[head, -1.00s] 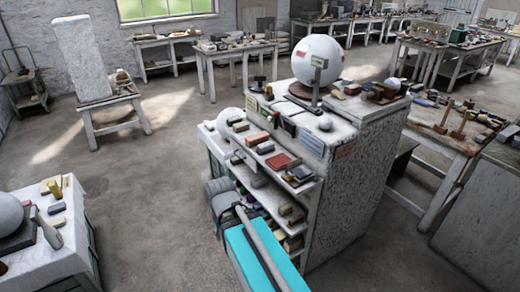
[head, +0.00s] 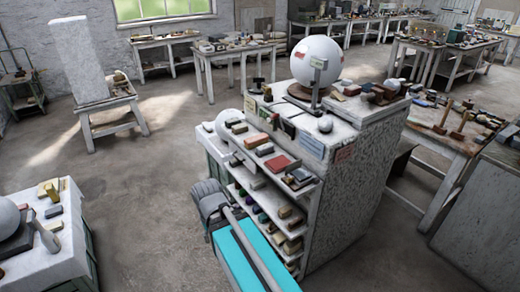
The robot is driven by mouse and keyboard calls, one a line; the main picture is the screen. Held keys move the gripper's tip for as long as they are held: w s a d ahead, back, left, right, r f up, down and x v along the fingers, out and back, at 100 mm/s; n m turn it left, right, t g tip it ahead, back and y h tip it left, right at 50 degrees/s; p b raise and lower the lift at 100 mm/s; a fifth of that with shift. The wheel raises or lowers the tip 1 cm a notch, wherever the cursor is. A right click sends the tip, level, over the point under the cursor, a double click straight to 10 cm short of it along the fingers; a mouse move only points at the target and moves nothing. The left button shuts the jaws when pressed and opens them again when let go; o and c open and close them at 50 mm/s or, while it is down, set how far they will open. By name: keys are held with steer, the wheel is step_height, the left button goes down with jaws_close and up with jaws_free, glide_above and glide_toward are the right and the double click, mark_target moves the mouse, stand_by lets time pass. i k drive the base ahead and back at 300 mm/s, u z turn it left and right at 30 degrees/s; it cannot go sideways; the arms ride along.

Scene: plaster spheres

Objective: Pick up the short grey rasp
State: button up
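I cannot single out the short grey rasp; the small tools and blocks are too small to tell apart at this size. Many small blocks lie on the top ledge of the white shelf unit (head: 345,180) in the middle, and more lie on the shelves below. My arm, teal with a grey joint at its end, reaches up from the bottom centre in front of these shelves and covers part of the lower ones. My gripper does not show.
A large white sphere (head: 316,61) stands on top of the unit. A white-topped table (head: 55,255) with a grey sphere (head: 8,219) is at lower left. A cluttered workbench (head: 437,153) stands at right. The floor (head: 140,195) between left table and unit is clear.

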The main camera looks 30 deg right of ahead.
mark_target(265, 150)
steer(key=i, duration=0.9)
steer(key=z, duration=0.05)
